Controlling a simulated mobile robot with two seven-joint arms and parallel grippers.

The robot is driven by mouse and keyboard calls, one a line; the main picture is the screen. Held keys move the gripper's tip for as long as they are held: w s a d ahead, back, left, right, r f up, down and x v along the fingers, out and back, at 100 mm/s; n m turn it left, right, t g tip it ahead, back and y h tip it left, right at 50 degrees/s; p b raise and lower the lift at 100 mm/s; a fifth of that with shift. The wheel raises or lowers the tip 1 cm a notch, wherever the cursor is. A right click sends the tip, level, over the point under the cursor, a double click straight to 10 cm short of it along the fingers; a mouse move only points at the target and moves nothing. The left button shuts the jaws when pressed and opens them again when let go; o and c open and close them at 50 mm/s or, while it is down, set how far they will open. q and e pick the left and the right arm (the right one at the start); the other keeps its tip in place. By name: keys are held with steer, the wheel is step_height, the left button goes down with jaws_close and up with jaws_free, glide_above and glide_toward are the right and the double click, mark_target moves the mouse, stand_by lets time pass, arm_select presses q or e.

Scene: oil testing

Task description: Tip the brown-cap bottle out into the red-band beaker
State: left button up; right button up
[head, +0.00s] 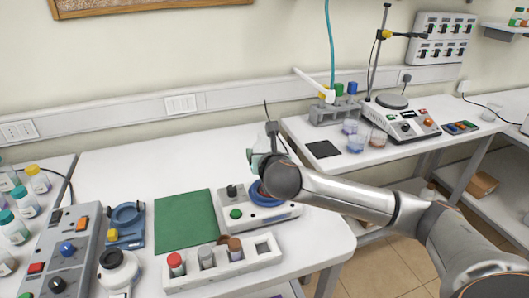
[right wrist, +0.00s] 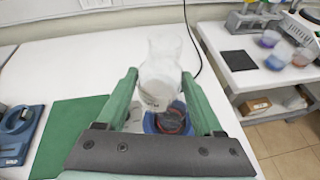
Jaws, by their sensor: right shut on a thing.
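In the head view my arm hides most of the beaker. My left gripper is not in view.
The rack also holds a red-cap bottle (head: 176,264) and a grey-cap bottle (head: 206,256). A green mat (head: 185,222) lies left of the blue-ring device. Several bottles stand at far left. Small beakers (head: 356,143) and a hotplate (head: 402,116) stand on the right table.

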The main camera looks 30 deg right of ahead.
steer(key=a+f+m+y, duration=0.1)
steer(key=f+m+t+y, duration=0.1)
steer(key=m, duration=0.1)
steer(key=shift+w+a, duration=0.35)
steer(key=shift+w+a+f+m+t+y+b, duration=0.1)
steer(key=shift+a+f+m+t+y+b, duration=0.2)
steer(key=shift+m, duration=0.4)
steer(key=m+t+b, duration=0.1)
steer(key=m+b, duration=0.3)
steer(key=b, duration=0.2)
steer(key=m+t+y+b, duration=0.1)
steer(key=m+t+b, duration=0.1)
steer(key=m+b, duration=0.2)
steer(key=r+m+t+b, duration=0.1)
steer(key=m+t+b, duration=0.1)
steer(key=b, duration=0.6)
steer(key=shift+m+y, duration=0.3)
steer(key=shift+m, duration=0.6)
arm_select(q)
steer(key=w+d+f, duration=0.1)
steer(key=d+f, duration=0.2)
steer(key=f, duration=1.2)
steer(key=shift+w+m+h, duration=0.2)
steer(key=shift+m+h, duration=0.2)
arm_select(e)
steer(key=shift+d+r+m+t, duration=0.2)
steer(key=shift+r+m+t, duration=0.1)
steer(key=shift+m, duration=0.2)
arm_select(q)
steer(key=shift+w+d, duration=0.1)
